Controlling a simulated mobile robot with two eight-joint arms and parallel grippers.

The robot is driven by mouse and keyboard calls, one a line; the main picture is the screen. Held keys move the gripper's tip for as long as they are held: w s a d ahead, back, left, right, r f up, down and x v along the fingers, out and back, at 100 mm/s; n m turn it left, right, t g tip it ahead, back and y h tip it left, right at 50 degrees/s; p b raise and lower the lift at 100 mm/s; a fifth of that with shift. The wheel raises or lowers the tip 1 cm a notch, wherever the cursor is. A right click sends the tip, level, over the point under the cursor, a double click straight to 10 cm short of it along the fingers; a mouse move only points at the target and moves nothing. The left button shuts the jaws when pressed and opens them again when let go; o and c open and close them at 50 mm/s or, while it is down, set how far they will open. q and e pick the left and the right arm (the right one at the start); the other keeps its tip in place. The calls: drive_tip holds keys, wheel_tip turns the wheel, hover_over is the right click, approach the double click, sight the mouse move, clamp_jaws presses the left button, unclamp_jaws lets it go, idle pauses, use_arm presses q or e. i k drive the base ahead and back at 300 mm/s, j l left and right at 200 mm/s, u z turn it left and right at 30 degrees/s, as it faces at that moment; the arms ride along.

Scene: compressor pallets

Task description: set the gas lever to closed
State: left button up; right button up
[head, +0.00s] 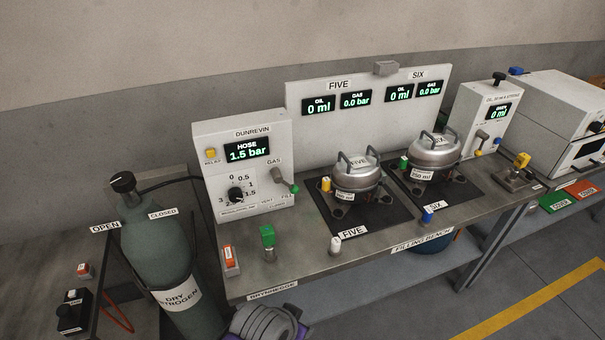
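The gas lever (285,181) is on the front of the white Dunrevin panel (210,135), below the label GAS. It has a grey shaft with a green tip and slants down to the right, its tip by the FILL label (287,197). A VENT label (267,204) is to the left of FILL, with small lettering under it that is hard to read. The hose display (247,149) on the panel reads 1.5 bar. I see no gripper fingers in the head view, and nothing is touching the lever.
A dark green nitrogen cylinder (155,245) stands left of the bench. Two silver compressors (357,172) (434,153) sit to the right on dark mats.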

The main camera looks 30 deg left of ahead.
sight(277, 176)
drive_tip(key=u, duration=1.5)
